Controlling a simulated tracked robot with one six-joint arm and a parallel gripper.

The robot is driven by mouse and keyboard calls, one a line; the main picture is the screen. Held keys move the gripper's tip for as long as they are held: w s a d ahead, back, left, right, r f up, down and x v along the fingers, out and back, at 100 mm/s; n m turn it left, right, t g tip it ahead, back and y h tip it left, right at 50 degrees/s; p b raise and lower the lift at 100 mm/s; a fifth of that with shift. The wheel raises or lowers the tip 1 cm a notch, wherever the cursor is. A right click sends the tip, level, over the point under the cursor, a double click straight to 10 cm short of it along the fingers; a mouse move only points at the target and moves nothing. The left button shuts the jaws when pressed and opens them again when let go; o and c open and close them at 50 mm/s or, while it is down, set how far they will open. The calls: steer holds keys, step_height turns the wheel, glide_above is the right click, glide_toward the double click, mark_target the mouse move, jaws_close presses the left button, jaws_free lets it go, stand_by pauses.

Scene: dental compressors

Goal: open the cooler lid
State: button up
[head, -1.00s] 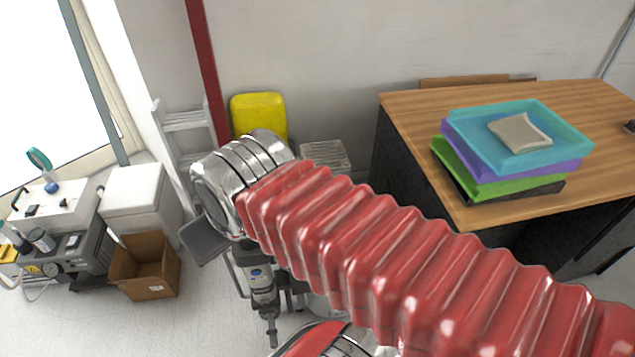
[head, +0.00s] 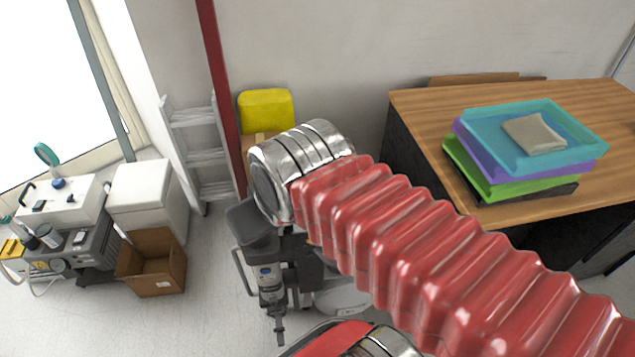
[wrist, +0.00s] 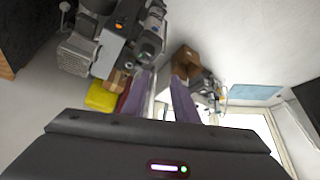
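The cooler appears to be the white box (head: 150,200) at the left in the head view, behind an open cardboard box. Its flat white lid (head: 143,174) looks shut. My gripper (wrist: 162,78) shows in the wrist view as two purple-grey fingers with a gap between them; it looks open and empty. In the head view my arm hides the fingers, and the wrist is to the right of the cooler, apart from it. In the wrist view I cannot clearly make out the cooler.
The cardboard box (head: 152,272) stands in front of the cooler. White and grey equipment (head: 62,222) is at its left. A ladder (head: 200,150), a red post (head: 217,80) and a yellow object (head: 266,108) are behind. Grey equipment (head: 270,285) stands under my arm. A wooden desk (head: 420,125) holds stacked trays.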

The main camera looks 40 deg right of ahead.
steer(key=w+d+m+g, duration=0.3)
steer(key=w+d, duration=0.9)
steer(key=w, duration=0.1)
steer(key=w+d+f+m+y, duration=0.1)
steer(key=w+d+f, duration=0.2)
steer(key=d+f, duration=0.2)
steer(key=w+d+f+m+g+y, duration=0.1)
steer(key=w+d+f, duration=0.2)
steer(key=d, duration=0.7)
steer(key=shift+w+d+f+g, duration=0.3)
steer(key=shift+d+f, duration=0.05)
steer(key=shift+f, duration=0.5)
steer(key=f, duration=0.4)
steer(key=a+f, duration=0.1)
steer(key=f, duration=0.4)
steer(key=w+a+f, duration=0.1)
steer(key=f, duration=0.3)
steer(key=shift+w+a+f, duration=0.1)
steer(key=shift+a+f, duration=0.15)
steer(key=shift+c, duration=0.6)
